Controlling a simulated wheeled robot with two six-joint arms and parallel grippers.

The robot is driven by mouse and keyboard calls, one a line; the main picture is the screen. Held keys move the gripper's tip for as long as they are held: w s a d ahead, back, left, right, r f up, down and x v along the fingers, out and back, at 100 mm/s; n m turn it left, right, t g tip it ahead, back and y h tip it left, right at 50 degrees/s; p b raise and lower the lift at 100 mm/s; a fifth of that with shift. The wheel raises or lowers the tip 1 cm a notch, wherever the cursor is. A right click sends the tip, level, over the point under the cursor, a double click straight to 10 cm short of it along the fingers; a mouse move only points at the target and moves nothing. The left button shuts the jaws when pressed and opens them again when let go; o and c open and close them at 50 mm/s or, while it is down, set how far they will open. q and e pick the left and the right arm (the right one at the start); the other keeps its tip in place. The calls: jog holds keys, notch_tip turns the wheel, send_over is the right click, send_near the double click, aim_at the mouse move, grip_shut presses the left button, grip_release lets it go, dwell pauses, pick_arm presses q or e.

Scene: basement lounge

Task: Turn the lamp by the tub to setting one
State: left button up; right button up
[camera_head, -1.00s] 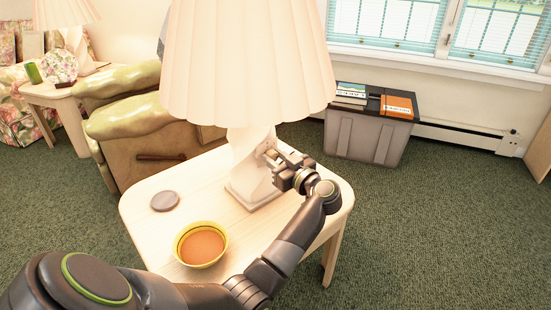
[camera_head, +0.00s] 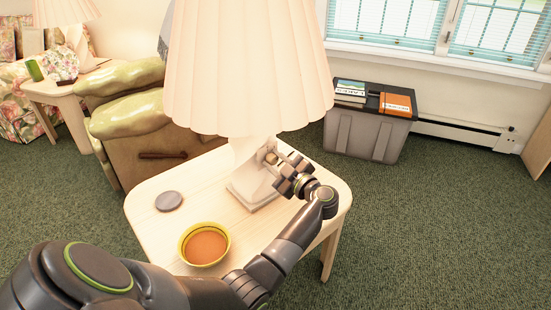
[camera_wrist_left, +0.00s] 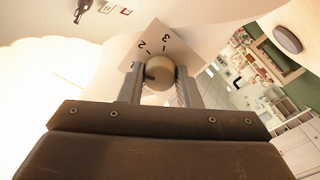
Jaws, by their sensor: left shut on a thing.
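The lamp (camera_head: 250,65) has a pleated cream shade and a pale twisted base (camera_head: 248,180) on a light wooden table. The grey tub (camera_head: 368,134) stands behind it to the right. In the left wrist view a round tan knob (camera_wrist_left: 160,70) sits before a plate (camera_wrist_left: 150,42) marked 1, 2 and 3. My left gripper (camera_head: 279,162) reaches the lamp base from the right, its fingers on either side of the knob and shut on it. A dark patch shows at the knob's left edge, near the 1; I cannot tell if it is a pointer. My right gripper is out of view.
The table (camera_head: 150,208) also holds a yellow bowl (camera_head: 204,244) and a grey disc (camera_head: 169,201). A green-cushioned chair (camera_head: 130,120) stands behind. Books (camera_head: 395,104) lie on the tub. Carpet (camera_head: 440,230) is clear at right.

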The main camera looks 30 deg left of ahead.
pick_arm(q)
jog(key=shift+n, duration=1.5)
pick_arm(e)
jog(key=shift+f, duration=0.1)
pick_arm(q)
jog(key=o, duration=1)
